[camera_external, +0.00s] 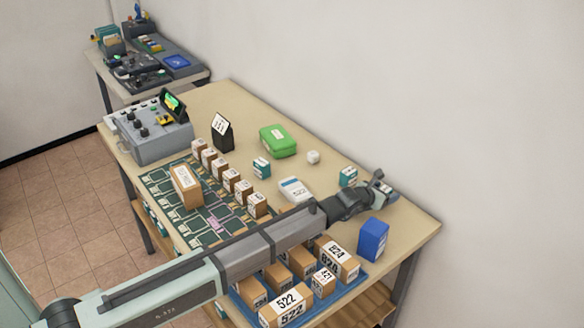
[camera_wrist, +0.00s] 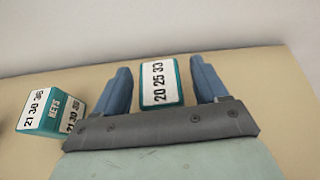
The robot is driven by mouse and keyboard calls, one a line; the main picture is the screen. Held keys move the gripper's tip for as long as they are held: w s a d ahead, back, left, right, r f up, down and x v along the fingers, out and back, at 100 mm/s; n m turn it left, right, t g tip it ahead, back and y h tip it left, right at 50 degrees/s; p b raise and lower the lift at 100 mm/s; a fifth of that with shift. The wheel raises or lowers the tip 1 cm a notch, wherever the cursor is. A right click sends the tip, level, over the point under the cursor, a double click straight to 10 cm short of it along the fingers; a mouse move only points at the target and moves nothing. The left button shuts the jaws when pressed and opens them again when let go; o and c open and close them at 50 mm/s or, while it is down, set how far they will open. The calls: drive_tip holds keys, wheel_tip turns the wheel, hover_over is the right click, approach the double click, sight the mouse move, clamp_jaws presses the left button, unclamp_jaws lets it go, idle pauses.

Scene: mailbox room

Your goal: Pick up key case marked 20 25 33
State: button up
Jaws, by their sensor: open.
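The key case marked 20 25 33 (camera_wrist: 160,83) is a teal box with a white label. In the wrist view it stands between the two blue fingers of my gripper (camera_wrist: 163,72), with a gap on each side. My gripper is open. In the external view my gripper (camera_external: 384,191) is low over the right part of the table, and I cannot clearly make out the marked case there. A second teal key case, marked 21 30 36 (camera_wrist: 42,110), stands left of my left finger; a teal case also shows beside my gripper in the external view (camera_external: 348,176).
A blue box (camera_external: 373,240) stands in front of my gripper. A blue tray (camera_external: 360,284) with several numbered cartons lies below my arm. A white label box (camera_external: 294,189), a green case (camera_external: 278,141) and another teal case (camera_external: 261,167) stand farther left. The table's right corner is clear.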

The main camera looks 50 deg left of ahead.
drive_tip(key=shift+w+f, duration=0.15)
drive_tip(key=shift+w, duration=0.2)
drive_tip(key=shift+c, duration=0.3)
drive_tip(key=c, duration=1)
